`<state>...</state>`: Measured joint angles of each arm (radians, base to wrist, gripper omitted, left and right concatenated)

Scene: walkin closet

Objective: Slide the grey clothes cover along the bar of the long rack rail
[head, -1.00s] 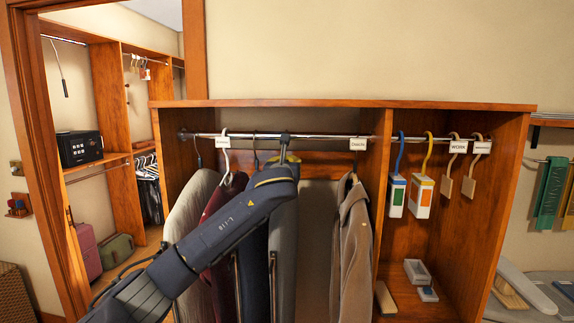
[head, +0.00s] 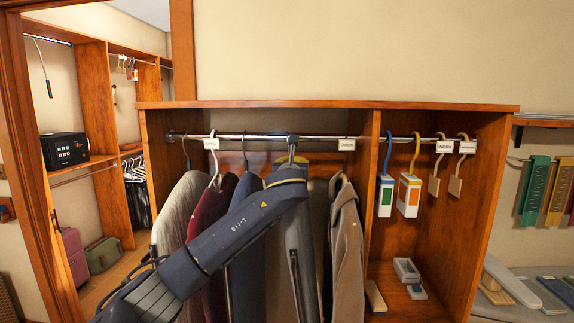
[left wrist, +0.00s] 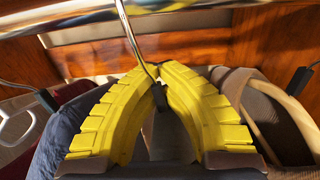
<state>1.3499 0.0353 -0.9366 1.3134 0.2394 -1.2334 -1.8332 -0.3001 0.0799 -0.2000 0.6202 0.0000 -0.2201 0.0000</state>
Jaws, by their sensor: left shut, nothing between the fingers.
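The grey clothes cover (head: 300,262) hangs from the bar of the long rack rail (head: 262,137), between a dark blue garment and a brown coat. Its front zip shows, and my left arm hides its upper part. My left gripper (head: 292,159) is up at the hanger hook, just under the bar. In the left wrist view its yellow fingers (left wrist: 154,74) are closed together at the tips, with the metal hook (left wrist: 135,35) rising at them. I cannot tell how firmly they touch the hook. My right gripper is not in view.
The brown coat (head: 347,240) hangs close on the right, below a white tag (head: 347,145). Blue and maroon garments (head: 213,245) hang to the left. A wooden divider (head: 371,190) separates the bay with hanging boxes and tags.

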